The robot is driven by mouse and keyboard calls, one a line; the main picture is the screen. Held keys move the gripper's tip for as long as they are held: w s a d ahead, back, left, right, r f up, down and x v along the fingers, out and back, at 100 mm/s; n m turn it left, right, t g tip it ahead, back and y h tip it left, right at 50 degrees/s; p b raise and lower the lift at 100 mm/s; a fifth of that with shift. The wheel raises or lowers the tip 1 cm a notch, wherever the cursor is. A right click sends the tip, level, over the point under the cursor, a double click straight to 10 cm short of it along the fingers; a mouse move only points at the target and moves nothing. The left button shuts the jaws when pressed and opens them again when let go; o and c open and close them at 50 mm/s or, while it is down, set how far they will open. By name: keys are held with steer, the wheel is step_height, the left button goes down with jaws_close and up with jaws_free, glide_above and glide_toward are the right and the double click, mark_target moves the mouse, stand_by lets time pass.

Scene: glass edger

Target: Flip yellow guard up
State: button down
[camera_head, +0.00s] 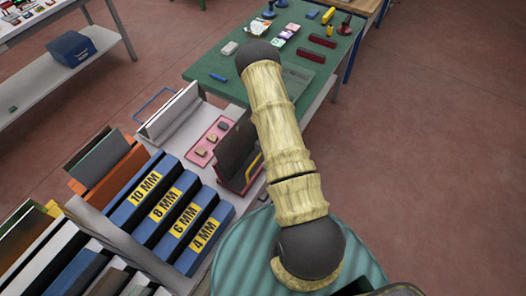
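A thin yellow strip (253,168) shows at the right side of a dark upright panel (235,150), close to the left of my arm. It may be the yellow guard, but it is small and partly hidden, so I cannot tell its position. My arm crosses the middle of the picture, from the bottom right up to a dark joint over the green table. My gripper does not show.
Blue racks (145,198) labelled 10, 8, 6 and 4 MM stand at lower left. A pink tray (209,143) holds small blocks. A green table (215,67) at the back carries tools, red blocks and a blue marker (218,77). Open floor (440,130) lies at right.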

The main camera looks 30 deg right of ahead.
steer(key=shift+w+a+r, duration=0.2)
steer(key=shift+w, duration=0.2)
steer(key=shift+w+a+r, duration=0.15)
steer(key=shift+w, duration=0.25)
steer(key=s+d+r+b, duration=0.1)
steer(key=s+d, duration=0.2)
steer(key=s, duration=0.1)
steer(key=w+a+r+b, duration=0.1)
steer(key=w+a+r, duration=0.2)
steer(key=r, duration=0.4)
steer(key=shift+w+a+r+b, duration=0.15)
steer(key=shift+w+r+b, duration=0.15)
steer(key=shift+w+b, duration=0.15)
